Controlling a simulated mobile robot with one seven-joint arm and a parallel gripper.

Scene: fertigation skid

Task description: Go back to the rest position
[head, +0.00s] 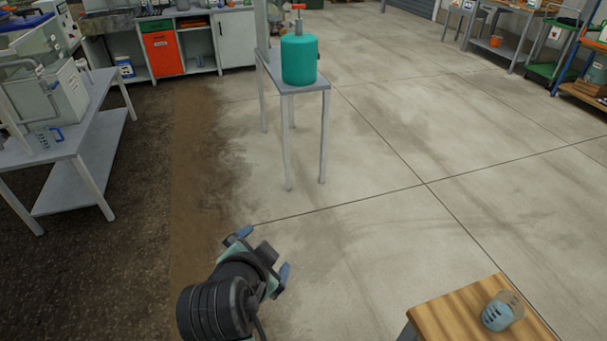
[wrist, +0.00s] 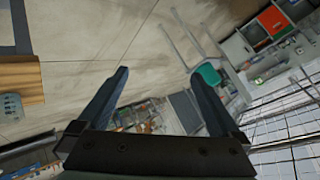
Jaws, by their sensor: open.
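My gripper (head: 262,255) is at the lower middle of the head view, held out over open floor. Its two blue-grey fingers are spread apart with nothing between them. In the wrist view my gripper (wrist: 158,98) is also open and empty, and the room appears tilted behind it.
A wooden-topped table (head: 445,314) with a clear measuring cup (head: 502,311) stands at lower right. A narrow grey stand (head: 308,88) holds a teal tank (head: 299,60) ahead. A grey bench (head: 82,180) with equipment stands at left. The concrete floor (head: 400,150) between is clear.

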